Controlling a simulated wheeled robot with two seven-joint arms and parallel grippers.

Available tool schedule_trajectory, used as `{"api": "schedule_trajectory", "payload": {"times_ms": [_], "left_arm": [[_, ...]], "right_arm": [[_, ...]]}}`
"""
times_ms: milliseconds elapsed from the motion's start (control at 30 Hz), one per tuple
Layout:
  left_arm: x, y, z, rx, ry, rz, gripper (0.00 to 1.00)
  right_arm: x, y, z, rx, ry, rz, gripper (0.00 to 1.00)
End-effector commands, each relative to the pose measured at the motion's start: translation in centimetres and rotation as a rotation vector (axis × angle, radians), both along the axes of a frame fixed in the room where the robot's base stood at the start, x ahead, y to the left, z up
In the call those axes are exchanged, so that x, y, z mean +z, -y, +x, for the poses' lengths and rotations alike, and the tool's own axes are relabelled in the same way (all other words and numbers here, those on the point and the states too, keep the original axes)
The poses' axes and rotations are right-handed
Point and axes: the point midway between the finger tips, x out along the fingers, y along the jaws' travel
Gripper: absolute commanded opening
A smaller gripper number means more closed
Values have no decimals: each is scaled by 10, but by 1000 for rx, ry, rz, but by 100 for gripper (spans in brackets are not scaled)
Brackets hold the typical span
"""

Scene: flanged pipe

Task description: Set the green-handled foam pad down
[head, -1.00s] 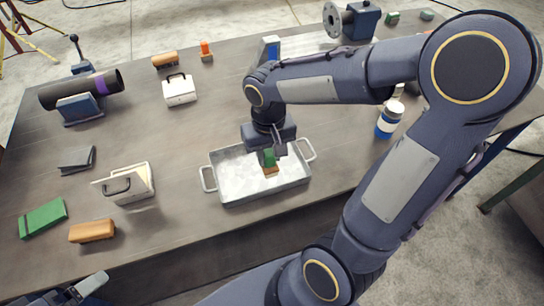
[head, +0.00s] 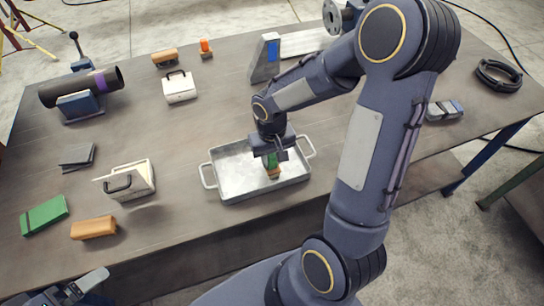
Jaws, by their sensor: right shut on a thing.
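The foam pad (head: 273,172) has a green handle on top and an orange-brown lower part. My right gripper (head: 271,155) points down and is shut on the green handle. It holds the pad inside the outline of the grey metal tray (head: 235,190), right of the tray's middle. I cannot tell whether the pad's underside touches the tray floor. My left gripper (head: 75,292) shows only partly at the bottom left, away from the tray; its jaw opening is unclear.
Left of the tray stand a white handled box (head: 140,184), an orange-brown block (head: 93,228) and a green block (head: 44,215). A dark pipe (head: 80,88) rests on a support at the far left. My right arm covers part of the table's right side.

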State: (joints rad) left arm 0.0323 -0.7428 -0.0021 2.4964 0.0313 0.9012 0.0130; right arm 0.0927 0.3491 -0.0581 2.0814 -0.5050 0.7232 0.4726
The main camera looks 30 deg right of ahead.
Motion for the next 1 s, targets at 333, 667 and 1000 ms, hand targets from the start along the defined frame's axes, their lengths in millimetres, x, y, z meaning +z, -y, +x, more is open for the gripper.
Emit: {"api": "schedule_trajectory", "payload": {"times_ms": [333, 667, 1000], "left_arm": [[-3, 0, 0, 0, 0, 0, 100], [1, 0, 0, 0, 0, 0, 100], [0, 0, 0, 0, 0, 0, 100]], "right_arm": [[-2, 0, 0, 0, 0, 0, 49], [9, 0, 1, -1, 4, -1, 49], [79, 0, 1, -1, 7, 0, 49]]}}
